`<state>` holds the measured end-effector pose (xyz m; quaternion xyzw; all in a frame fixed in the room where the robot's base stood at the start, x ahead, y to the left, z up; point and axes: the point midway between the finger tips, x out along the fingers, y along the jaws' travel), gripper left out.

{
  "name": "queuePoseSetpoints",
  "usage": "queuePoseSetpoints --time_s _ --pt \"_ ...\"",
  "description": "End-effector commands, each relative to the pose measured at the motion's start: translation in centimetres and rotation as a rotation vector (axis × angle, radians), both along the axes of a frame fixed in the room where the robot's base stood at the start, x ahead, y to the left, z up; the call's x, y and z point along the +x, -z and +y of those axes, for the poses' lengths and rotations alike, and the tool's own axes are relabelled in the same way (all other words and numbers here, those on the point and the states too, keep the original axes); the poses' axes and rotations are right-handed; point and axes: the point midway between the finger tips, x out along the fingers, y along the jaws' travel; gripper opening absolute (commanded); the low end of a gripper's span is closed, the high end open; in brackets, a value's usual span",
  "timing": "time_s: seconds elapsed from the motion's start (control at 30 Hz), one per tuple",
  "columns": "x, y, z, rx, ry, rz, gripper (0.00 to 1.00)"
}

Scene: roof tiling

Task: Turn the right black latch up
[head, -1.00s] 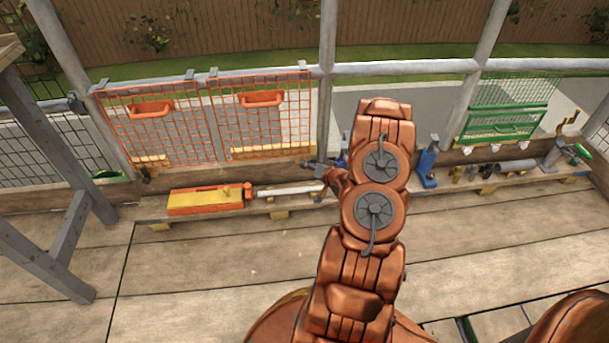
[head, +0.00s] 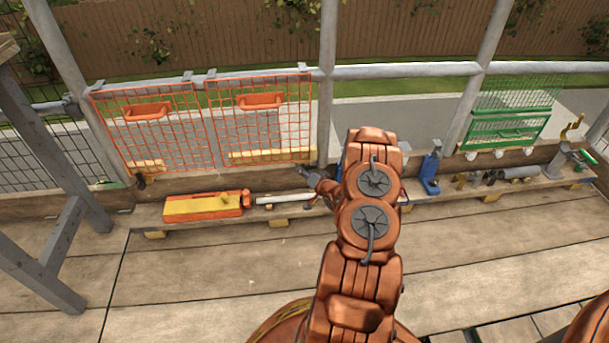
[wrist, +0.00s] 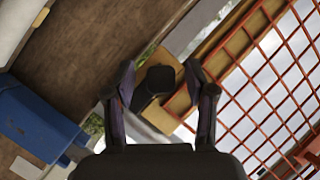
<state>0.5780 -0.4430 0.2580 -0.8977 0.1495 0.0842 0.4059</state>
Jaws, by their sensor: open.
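The right black latch (wrist: 157,80) shows in the wrist view as a dark rounded piece over a yellow wooden block. It lies between the two fingers of my gripper (wrist: 159,70), which are apart on either side of it. Contact with the fingers cannot be told. In the head view my gripper (head: 303,171) is at the lower right corner of the right orange mesh gate (head: 262,122); the latch cannot be made out there. The left black latch (head: 140,182) is small and dark at the lower left of the left orange mesh gate (head: 153,128).
A low wooden ledge holds a yellow and orange tool (head: 203,206), a white tube (head: 284,199) and a blue stand (head: 429,174). A green mesh basket (head: 505,128) hangs at the right. A grey timber frame (head: 60,235) stands at the left. The deck in front is clear.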

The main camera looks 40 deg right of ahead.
Motion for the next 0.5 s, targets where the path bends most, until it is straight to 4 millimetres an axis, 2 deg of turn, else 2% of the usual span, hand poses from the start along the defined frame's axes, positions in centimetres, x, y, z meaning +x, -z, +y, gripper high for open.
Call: queuePoseSetpoints --time_s 0.33,0.5 --pt "0.44 0.01 -0.11 0.0 0.0 -0.001 0.55" --pt "0.43 0.02 -0.12 0.0 0.001 -0.001 0.38"
